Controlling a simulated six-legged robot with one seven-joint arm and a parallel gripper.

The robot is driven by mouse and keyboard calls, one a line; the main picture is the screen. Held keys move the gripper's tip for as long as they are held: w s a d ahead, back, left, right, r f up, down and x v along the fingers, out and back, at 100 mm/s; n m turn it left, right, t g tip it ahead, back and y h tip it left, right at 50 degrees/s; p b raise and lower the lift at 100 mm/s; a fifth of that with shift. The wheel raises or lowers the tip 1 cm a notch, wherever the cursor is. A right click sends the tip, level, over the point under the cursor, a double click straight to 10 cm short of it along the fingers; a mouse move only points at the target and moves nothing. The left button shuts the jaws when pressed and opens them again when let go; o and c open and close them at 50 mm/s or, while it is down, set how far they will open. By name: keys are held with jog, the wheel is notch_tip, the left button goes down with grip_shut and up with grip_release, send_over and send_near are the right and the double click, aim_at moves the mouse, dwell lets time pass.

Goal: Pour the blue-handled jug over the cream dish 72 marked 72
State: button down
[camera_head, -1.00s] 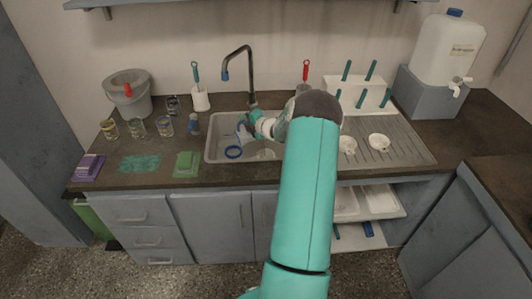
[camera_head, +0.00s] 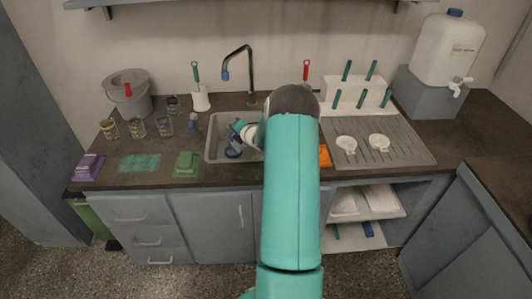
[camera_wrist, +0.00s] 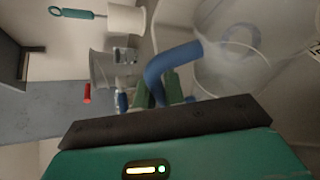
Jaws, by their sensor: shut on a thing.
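The blue-handled jug shows in the wrist view as a clear, see-through body (camera_wrist: 232,62) with a curved blue handle (camera_wrist: 168,62). My gripper (camera_wrist: 160,88) is shut on the handle, its green fingers on either side. In the head view my gripper (camera_head: 240,128) is over the left part of the sink, with blue parts of the jug (camera_head: 234,152) just below it. The jug's contents cannot be told. Two cream dishes, left (camera_head: 346,143) and right (camera_head: 379,142), sit on the drainboard, well right of my gripper. Their markings are too small to read.
The sink (camera_head: 213,150) has a tall tap (camera_head: 251,75) behind it. The drainboard (camera_head: 410,150) carries a white rack (camera_head: 355,95) with teal handles at the back. An orange item (camera_head: 325,156) lies between sink and dishes. Jars and a bucket (camera_head: 127,95) stand left.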

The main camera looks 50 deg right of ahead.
aim_at(230, 138)
jog(key=shift+w+a+f+n, duration=0.15)
jog(key=shift+a+f+n, duration=0.15)
jog(key=shift+f, duration=0.1)
jog(key=shift+w+a+f+n+g+h+b, duration=0.1)
jog(key=shift+a+f+n+g+h+b, duration=0.15)
jog(key=shift+f, duration=0.25)
jog(key=shift+w+a+f+n+g+h+b, duration=0.15)
jog(key=shift+f+n+g+h, duration=0.15)
jog(key=shift+f, duration=0.2)
jog(key=shift+w+a+f+n+g+h+b, duration=0.1)
jog(key=shift+w+a+n+g+h+b, duration=0.1)
jog(key=shift+a+n+g+h+b, duration=0.4)
jog(key=shift+w+a+f+n+g+h+b, duration=0.15)
jog(key=shift+w+a+n+h+b, duration=0.25)
jog(key=shift+a+n, duration=0.25)
jog(key=shift+w+a+f+n+g+h+b, duration=0.1)
jog(key=shift+w+a+n+h+b, duration=0.15)
jog(key=shift+a+n+b, duration=0.4)
jog(key=shift+d+r, duration=0.1)
jog(key=shift+w+a+r+n+h+b, duration=0.1)
jog(key=shift+w+a+n+h+b, duration=0.2)
jog(key=shift+b, duration=0.2)
jog(key=shift+w+a+r+n+h+b, duration=0.1)
jog(key=shift+a+n+h+b, duration=0.1)
jog(key=shift+n+b, duration=0.25)
